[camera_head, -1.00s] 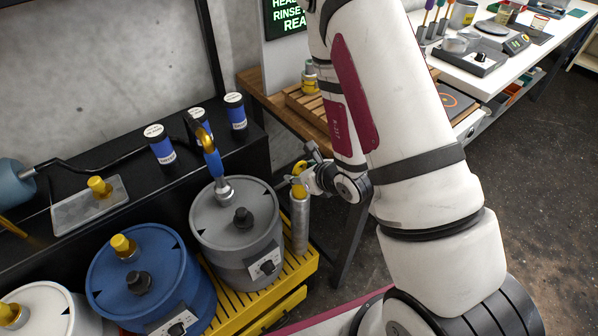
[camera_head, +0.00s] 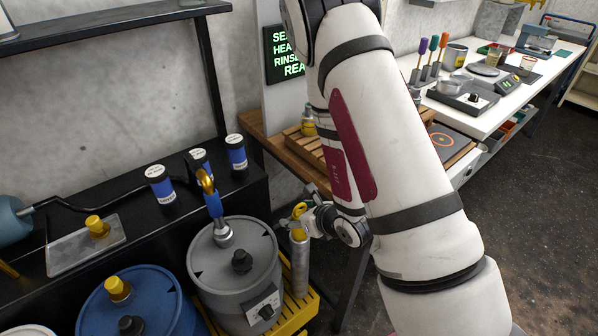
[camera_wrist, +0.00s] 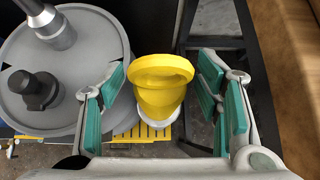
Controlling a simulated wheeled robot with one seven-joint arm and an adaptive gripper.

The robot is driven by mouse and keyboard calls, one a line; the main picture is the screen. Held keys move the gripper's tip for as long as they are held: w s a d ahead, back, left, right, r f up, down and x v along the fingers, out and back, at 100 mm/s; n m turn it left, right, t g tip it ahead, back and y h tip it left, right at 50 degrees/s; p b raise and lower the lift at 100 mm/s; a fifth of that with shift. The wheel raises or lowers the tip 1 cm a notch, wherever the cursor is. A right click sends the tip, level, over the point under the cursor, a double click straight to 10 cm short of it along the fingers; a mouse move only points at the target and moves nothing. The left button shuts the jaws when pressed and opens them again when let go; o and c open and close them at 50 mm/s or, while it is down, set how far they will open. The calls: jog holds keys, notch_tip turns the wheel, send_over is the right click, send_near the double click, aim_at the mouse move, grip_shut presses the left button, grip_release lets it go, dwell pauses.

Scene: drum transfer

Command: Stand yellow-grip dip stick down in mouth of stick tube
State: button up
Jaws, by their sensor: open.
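The yellow grip of the dip stick (camera_wrist: 160,88) is in the middle of the wrist view, with a pale round rim just under it. In the head view the yellow grip (camera_head: 298,211) shows at the top of the upright silver stick tube (camera_head: 300,266), beside the grey drum. The stick's shaft is not visible below the grip; the stick looks upright in the tube's mouth. My gripper (camera_wrist: 166,92) is open, its green-padded fingers on both sides of the grip with gaps showing. In the head view my gripper (camera_head: 305,217) is at the tube's top.
The grey drum (camera_head: 215,268) with a black knob and blue-handled fitting stands left of the tube, on a yellow slatted platform (camera_head: 306,309). A blue drum (camera_head: 150,312) is further left. A wooden bench (camera_head: 265,140) and dark frame legs are behind; dark floor lies right.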

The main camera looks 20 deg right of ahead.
notch_tip(320, 180, up, 31)
jog(key=p, duration=0.9)
jog(key=shift+f, duration=0.2)
dwell(0.4)
